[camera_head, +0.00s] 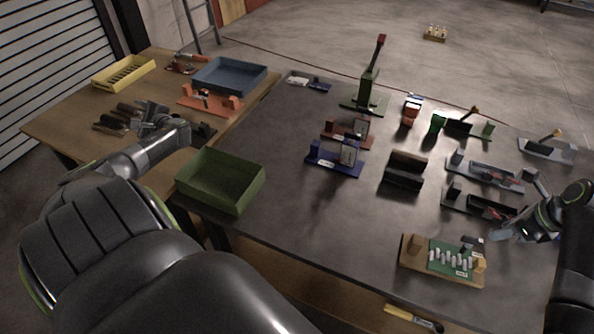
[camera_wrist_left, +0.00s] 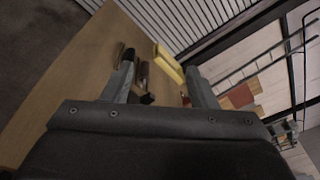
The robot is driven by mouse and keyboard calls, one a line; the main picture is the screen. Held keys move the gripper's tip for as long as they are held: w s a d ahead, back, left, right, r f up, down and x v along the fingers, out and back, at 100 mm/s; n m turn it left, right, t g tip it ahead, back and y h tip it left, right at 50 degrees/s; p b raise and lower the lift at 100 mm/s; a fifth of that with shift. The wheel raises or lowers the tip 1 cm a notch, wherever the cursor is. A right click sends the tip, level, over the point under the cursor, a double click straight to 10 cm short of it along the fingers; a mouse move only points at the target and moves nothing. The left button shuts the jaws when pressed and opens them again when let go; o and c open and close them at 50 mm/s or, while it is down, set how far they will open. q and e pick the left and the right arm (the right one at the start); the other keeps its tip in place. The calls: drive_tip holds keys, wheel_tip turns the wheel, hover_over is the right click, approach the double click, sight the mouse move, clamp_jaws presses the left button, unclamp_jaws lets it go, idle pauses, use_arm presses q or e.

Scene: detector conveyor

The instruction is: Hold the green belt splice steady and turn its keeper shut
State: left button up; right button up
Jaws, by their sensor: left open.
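A dark fixture with green end pieces and a yellow-tipped lever (camera_head: 466,126) stands at the back right of the dark table; it looks like the green belt splice, though it is small and I cannot tell whether its keeper is shut. My left gripper (camera_head: 152,112) is open over the wooden table at the left, far from that fixture, beside several dark-handled tools (camera_head: 117,118). In the left wrist view the open fingers (camera_wrist_left: 160,68) have tools (camera_wrist_left: 140,78) beyond and between them. My right gripper (camera_head: 505,232) is low at the right, near a grey-and-red fixture; its jaws are unclear.
A green tray (camera_head: 221,181) stands on the dark table's left edge. A blue tray (camera_head: 229,76) and a yellow tray (camera_head: 123,71) are on the wooden table. Blue (camera_head: 334,159), grey (camera_head: 485,170) and tan (camera_head: 414,262) fixtures fill the dark table; its front middle is clear.

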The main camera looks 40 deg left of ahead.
use_arm(q)
drive_tip(key=w+d+r+n+y, duration=0.15)
drive_tip(key=w+r, duration=0.45)
drive_tip(key=r, duration=0.7)
drive_tip(key=w+d+f+n+h, duration=0.6)
drive_tip(key=w+d+f, duration=0.4)
drive_tip(key=d+f, duration=0.5)
drive_tip(key=n+t+h, duration=0.3)
drive_tip(key=n+h, duration=0.1)
drive_tip(key=h, duration=0.9)
hover_over(419, 238)
drive_tip(key=shift+y, duration=0.25)
wheel_tip(419, 238, down, 18)
drive_tip(key=shift+s+r, duration=0.1)
